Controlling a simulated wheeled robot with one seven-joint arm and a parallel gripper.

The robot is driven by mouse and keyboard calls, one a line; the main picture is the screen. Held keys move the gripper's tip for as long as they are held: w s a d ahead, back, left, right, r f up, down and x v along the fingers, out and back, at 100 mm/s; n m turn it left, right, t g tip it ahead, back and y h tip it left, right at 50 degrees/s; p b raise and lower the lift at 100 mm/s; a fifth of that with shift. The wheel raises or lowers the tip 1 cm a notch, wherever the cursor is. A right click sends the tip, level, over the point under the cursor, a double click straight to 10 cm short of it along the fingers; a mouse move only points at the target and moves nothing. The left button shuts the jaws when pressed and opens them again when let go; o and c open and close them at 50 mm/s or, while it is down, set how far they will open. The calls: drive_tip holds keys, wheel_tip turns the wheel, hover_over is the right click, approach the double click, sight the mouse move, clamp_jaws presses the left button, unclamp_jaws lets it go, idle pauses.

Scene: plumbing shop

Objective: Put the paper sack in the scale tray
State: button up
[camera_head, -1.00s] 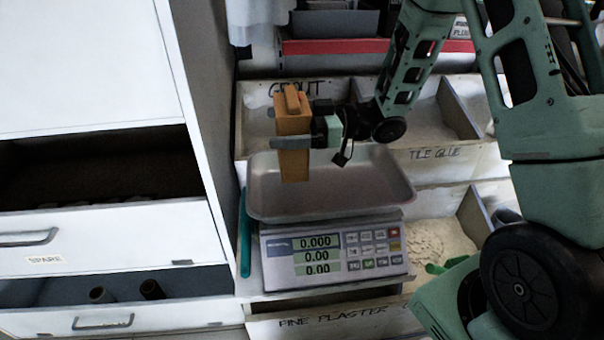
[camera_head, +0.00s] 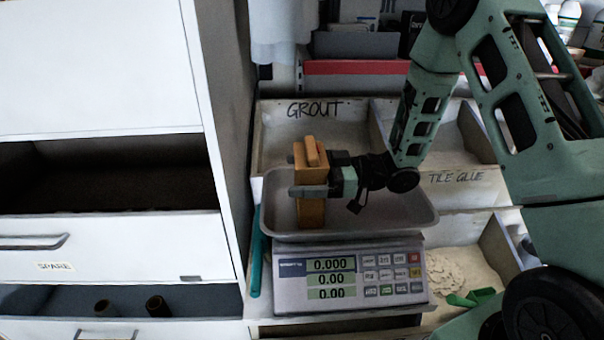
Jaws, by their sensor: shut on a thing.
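The paper sack (camera_head: 311,212) is a tan-brown upright block with a folded top. My gripper (camera_head: 312,191) is shut on it, coming from the right. The sack is over the left part of the scale tray (camera_head: 400,217), a shallow grey metal pan on top of the scale. Its lower end is inside the tray's outline, close to the pan's front; I cannot tell whether it touches the pan. The scale (camera_head: 350,278) reads 0.000 on its top line and 0.00 on the lines below.
Behind the scale are bins, one marked GROUT (camera_head: 285,112) and one marked TILE GLUE (camera_head: 455,179). A white cabinet (camera_head: 110,245) with open drawers stands at the left. A green scoop (camera_head: 472,298) lies in a bin at the right. A teal stick-like thing (camera_head: 256,255) stands left of the scale.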

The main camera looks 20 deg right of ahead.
drive_tip(key=o, duration=1)
drive_tip(key=p+v, duration=0.3)
drive_tip(key=v, duration=0.9)
drive_tip(key=shift+r, duration=0.15)
